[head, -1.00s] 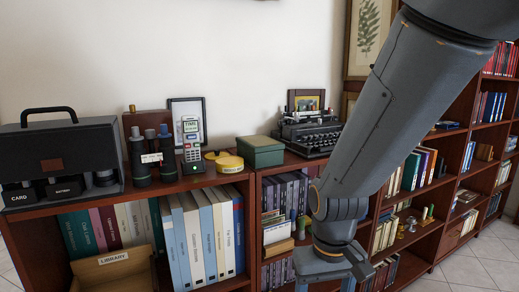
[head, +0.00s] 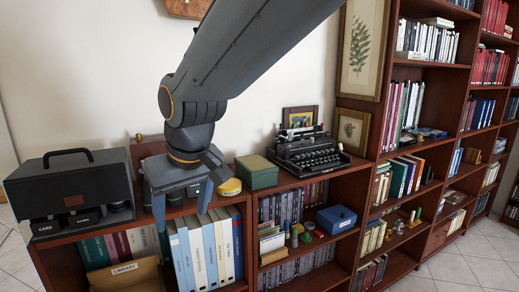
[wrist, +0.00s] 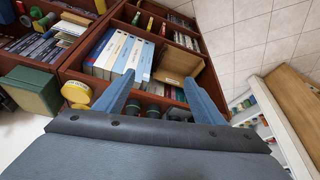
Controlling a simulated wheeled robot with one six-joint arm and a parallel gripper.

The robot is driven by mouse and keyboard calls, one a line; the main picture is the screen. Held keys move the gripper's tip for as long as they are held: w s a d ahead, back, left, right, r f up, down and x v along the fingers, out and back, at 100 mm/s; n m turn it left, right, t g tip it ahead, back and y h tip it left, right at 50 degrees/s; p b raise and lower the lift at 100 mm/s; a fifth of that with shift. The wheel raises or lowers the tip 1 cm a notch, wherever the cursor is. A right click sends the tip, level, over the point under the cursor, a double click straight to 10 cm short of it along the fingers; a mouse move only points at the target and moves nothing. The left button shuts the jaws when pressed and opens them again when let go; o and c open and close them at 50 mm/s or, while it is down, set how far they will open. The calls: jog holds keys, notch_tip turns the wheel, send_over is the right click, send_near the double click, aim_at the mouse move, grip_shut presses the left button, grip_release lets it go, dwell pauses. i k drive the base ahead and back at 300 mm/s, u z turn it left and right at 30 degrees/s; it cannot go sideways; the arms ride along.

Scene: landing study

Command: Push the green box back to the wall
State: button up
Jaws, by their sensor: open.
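The green box (head: 258,177) with a lid stands upright on top of the low bookcase (head: 290,184), close to its front edge. It sits between a yellow round case (head: 229,188) and a black typewriter (head: 308,152). My gripper (head: 183,205) is left of the green box, pointing down at the front of the bookcase, open and empty. It hides most of the phone and the dark objects behind it. In the wrist view the green box (wrist: 34,90) is at the left, apart from my open fingers (wrist: 160,90).
The white wall (head: 258,110) stands behind the bookcase top. A black case (head: 70,190) stands at the far left. A framed picture (head: 299,118) is behind the typewriter. A blue box (head: 336,219) sits on a shelf below. Taller bookcases rise at the right.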

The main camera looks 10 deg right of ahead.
aim_at(255, 171)
jog(key=z, duration=0.65)
jog(key=i, duration=0.95)
jog(key=u, duration=0.2)
